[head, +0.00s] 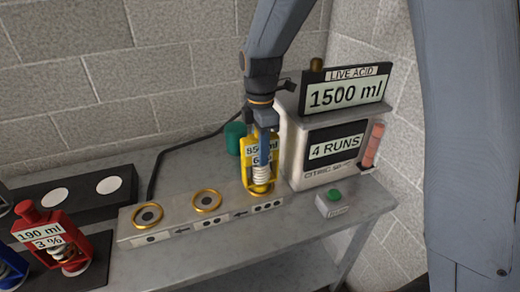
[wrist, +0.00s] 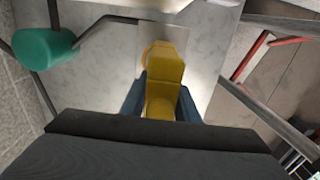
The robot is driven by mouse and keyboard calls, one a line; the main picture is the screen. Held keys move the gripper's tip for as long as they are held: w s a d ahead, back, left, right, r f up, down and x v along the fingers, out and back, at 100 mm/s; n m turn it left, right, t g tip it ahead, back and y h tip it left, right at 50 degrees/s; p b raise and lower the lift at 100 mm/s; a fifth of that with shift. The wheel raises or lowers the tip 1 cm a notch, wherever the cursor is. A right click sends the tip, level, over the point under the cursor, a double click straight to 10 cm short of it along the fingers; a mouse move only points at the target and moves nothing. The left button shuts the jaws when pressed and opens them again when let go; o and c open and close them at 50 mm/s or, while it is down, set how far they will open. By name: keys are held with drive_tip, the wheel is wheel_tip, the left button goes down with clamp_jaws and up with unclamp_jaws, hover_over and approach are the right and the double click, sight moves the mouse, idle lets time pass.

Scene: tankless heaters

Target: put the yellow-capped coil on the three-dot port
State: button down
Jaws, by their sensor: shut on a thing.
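The yellow-capped coil (head: 246,172) has a yellow frame, a pale coil and a tag reading 850 ml and 6 %. It stands upright at the right end of the port block (head: 187,229), over the three-dot label, and hides the port there. I cannot tell whether it is fully seated. My gripper (head: 264,138) comes down from above and is shut on the coil. In the wrist view the coil's yellow top (wrist: 164,72) sits between my gripper's blue fingers (wrist: 160,104).
Brass-ringed ports (head: 207,201) sit left of the coil. A citric machine (head: 310,150) stands close on its right, with a green button box (head: 334,203) in front. A teal cylinder (head: 235,137) is behind. A red coil unit (head: 62,238) stands at far left.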

drive_tip(key=shift+f, duration=0.1)
drive_tip(key=c, duration=1.4)
unclamp_jaws()
drive_tip(key=shift+o, duration=0.2)
wheel_tip(320, 180, up, 12)
drive_tip(key=b, duration=0.3)
